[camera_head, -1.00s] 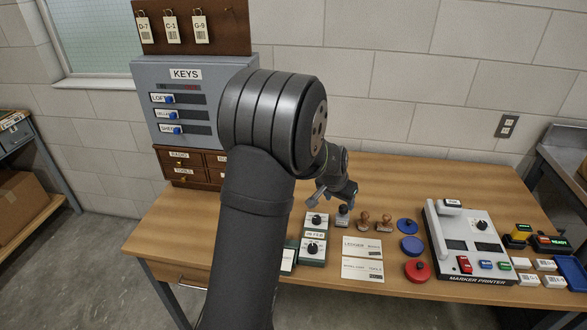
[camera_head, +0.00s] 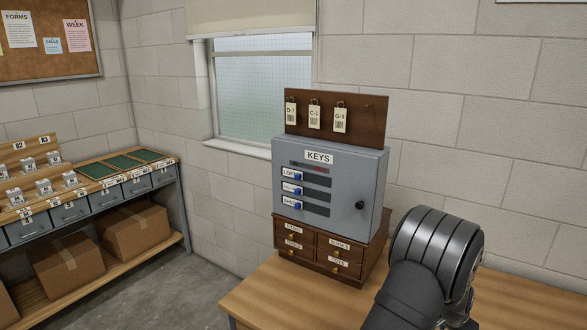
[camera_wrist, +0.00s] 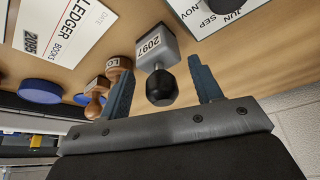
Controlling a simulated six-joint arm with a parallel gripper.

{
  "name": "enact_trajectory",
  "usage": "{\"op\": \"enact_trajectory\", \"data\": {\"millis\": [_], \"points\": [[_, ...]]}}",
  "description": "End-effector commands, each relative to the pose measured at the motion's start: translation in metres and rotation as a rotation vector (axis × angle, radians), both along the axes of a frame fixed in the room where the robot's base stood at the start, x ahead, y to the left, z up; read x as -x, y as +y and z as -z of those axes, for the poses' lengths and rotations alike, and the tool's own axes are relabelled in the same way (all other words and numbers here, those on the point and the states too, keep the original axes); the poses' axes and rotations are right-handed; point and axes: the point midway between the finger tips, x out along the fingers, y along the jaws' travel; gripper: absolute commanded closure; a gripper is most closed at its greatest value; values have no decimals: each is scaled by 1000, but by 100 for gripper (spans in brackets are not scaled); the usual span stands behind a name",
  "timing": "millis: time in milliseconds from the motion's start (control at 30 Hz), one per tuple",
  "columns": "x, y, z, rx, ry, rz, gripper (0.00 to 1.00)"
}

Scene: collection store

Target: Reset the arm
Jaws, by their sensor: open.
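My gripper (camera_wrist: 161,65) shows in the wrist view with its two blue-grey fingers apart. Between and beyond the fingers stands a grey stamp (camera_wrist: 158,48) with a black knob, labelled 2097. I cannot tell whether the fingers touch it, but they are not closed on it. In the head view only a dark joint and link of my arm show at the lower right; the gripper is out of that view.
Wooden-handled stamps (camera_wrist: 97,88), a blue round pad (camera_wrist: 40,91) and a ledger card (camera_wrist: 68,30) are near the gripper. A grey key cabinet (camera_head: 345,190) on wooden drawers (camera_head: 320,250) stands on the table (camera_head: 265,295), left of my arm. A shelf (camera_head: 90,215) stands farther left.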

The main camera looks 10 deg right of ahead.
Motion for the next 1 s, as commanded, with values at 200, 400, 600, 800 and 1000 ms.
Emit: {"op": "enact_trajectory", "data": {"millis": [200,400,600,800,1000], "points": [[0,1,-11,-3,1,1,41],[0,1,-12,-4,2,1,41],[0,1,-12,-3,2,0,12],[1,1,-12,-3,2,0,0],[6,4,-6,28,-24,-13,0]]}}
